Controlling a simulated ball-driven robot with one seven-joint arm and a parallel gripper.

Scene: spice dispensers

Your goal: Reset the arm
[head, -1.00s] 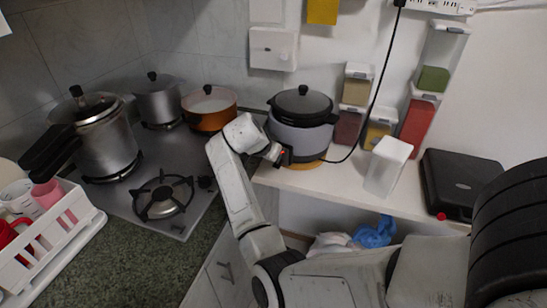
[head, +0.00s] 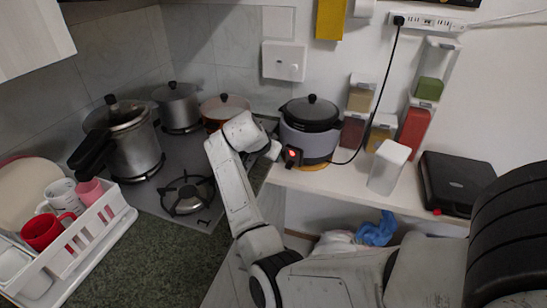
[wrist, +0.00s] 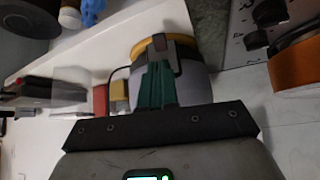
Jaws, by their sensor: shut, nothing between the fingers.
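My white arm reaches up through the middle of the head view, bent at the elbow, with its wrist end (head: 262,148) beside the grey rice cooker (head: 309,142). My gripper's fingers are not clearly visible there. In the wrist view my gripper (wrist: 160,66) shows as dark green fingers held together, with nothing between them. Behind the fingers is the cooker's grey body (wrist: 196,84) with its yellow base ring. I cannot tell the exact gap between the fingertips and the cooker.
Several spice dispensers (head: 415,130) stand by the wall, and a white container (head: 388,166) and black appliance (head: 455,184) are on the shelf. A pressure cooker (head: 137,150), orange pot (head: 222,113) and bare burner (head: 188,196) are left. A white dish rack (head: 100,232) stands lower left.

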